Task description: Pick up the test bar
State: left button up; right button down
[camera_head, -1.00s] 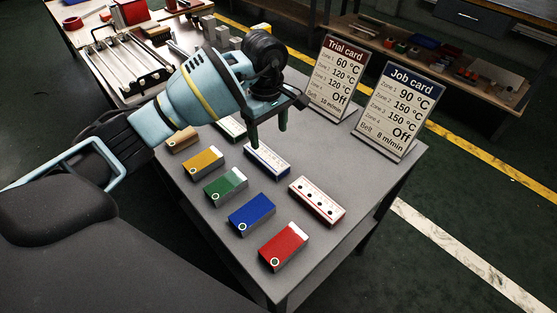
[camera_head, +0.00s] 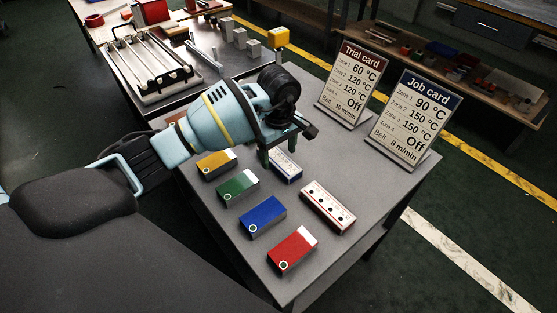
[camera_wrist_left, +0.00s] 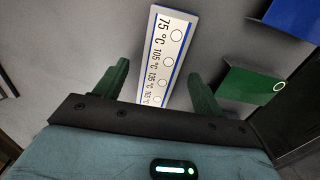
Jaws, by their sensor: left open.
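A white bar with a blue edge (camera_head: 286,167) lies on the grey table; its far part is hidden behind my left gripper in the head view. In the left wrist view this bar (camera_wrist_left: 168,50) shows a row of round spots with temperatures from 75 °C up, and runs between my fingers. My left gripper (camera_head: 277,152) is open and pointed down over the bar's far end, with a finger to each side (camera_wrist_left: 157,82). A white bar with a red edge and black dots (camera_head: 328,206) lies to the right. I cannot tell which is named the test bar. My right gripper is out of view.
Yellow (camera_head: 217,164), green (camera_head: 237,188), blue (camera_head: 263,216) and red (camera_head: 292,250) blocks lie in a row close by. The Trial card (camera_head: 353,85) and Job card (camera_head: 408,118) stand at the table's back right. The table's front right is bare.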

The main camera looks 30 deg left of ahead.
pick_arm(q)
jog(key=shift+f, duration=0.65)
jog(key=c, duration=1.1)
jog(key=shift+r, duration=0.15)
notch_tip(320, 180, up, 3)
jog(key=shift+s+r, duration=0.1)
jog(key=shift+r, duration=0.1)
jog(key=s+d, duration=0.1)
jog(key=s, duration=0.4)
jog(key=s+d+r, duration=0.1)
jog(key=s, duration=0.4)
jog(key=s+d, duration=0.1)
jog(key=s, duration=0.4)
jog(key=shift+s+r+b, duration=0.15)
jog(key=shift+s+b, duration=0.15)
